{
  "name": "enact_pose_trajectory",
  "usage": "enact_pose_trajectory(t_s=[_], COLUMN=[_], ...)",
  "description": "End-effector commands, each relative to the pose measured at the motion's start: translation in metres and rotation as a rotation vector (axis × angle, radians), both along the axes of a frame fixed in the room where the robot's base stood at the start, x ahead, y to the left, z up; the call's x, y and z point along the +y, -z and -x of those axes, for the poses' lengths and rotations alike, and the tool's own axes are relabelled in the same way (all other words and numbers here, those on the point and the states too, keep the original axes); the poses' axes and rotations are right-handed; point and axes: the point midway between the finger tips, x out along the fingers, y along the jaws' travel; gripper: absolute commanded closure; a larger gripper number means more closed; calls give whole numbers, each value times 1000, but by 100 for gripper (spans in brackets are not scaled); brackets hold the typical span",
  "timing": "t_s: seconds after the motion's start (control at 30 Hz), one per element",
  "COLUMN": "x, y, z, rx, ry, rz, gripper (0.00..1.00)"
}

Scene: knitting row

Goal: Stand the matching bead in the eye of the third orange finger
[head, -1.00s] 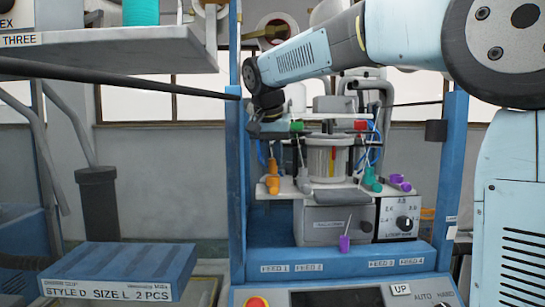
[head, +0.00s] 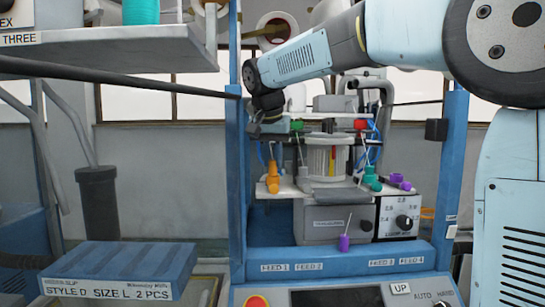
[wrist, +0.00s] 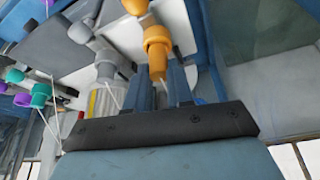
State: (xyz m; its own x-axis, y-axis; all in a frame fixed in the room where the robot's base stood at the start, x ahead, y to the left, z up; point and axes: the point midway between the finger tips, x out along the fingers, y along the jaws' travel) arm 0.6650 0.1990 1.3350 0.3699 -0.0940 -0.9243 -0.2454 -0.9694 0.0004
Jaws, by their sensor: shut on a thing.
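My gripper (head: 268,138) is above the left end of the white shelf. In the wrist view its two blue fingers (wrist: 161,92) are shut around a thin pale stem, which runs to an orange bead-like piece (wrist: 157,45). In the head view the orange pieces (head: 272,183) overlap under my gripper, so I cannot tell which is held or touching. The fingers' eyes and their order are not clear.
Teal pieces (head: 371,180) and purple pieces (head: 398,182) stand at the shelf's right side. A purple piece with a pale stem (head: 344,242) stands lower, on the blue frame. A grey cylinder (head: 326,160) is just right of the orange group. Blue posts (head: 236,180) flank the machine.

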Motion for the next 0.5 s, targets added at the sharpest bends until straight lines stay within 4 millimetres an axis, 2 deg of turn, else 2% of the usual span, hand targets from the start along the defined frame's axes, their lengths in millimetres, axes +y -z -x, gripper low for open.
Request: enact_pose_trajectory(t_s=[0.5], x=[0], y=[6], z=[0], rx=[0], ry=[0], rz=[0], gripper=[100])
